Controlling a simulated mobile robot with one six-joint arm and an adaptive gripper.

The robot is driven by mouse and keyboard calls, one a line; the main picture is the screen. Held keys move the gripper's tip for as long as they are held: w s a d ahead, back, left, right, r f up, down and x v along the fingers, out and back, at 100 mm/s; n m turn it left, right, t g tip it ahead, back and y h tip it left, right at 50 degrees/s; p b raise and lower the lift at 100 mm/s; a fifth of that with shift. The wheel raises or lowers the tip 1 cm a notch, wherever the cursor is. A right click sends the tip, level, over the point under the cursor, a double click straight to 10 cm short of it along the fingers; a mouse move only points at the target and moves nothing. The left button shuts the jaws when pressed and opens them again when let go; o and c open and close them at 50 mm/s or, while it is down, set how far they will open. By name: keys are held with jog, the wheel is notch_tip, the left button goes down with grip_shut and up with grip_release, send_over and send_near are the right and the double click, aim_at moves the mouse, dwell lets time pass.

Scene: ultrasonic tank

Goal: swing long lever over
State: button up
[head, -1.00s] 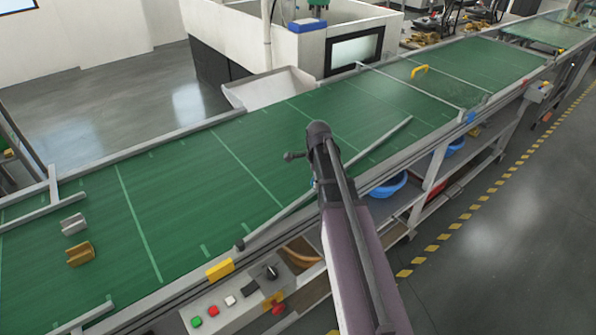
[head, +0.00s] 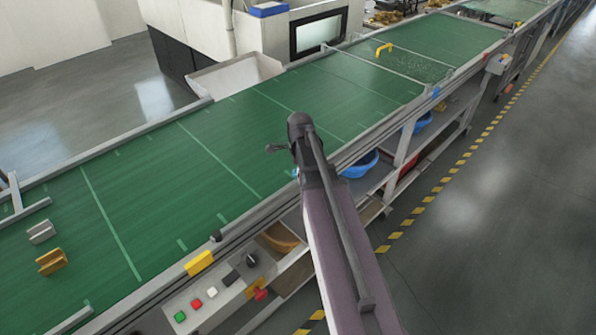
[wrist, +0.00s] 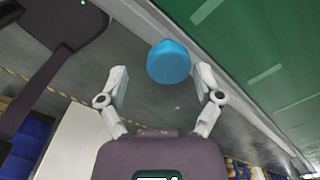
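The long lever's dark pivot knob (head: 215,236) sits on the near rail of the green conveyor in the head view. The lever's grey bar no longer stands out slanting over the belt; it seems to lie along the near rail, partly behind my arm, but I cannot tell exactly. My gripper (wrist: 159,80) is open in the wrist view, with its two pale fingers spread apart. A blue rounded thing (wrist: 168,62) shows between and beyond the fingertips, beside the belt edge; I cannot tell whether it is part of the lever. In the head view my arm hides the fingers.
The conveyor belt (head: 150,180) carries a gold block (head: 51,261) and a grey block (head: 41,232) at left. A control box (head: 210,293) with buttons is at the near side. Blue bowls (head: 360,163) stand on the shelf below. Open floor (head: 480,200) lies right.

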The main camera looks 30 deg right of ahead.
jog(key=shift+w, duration=0.25)
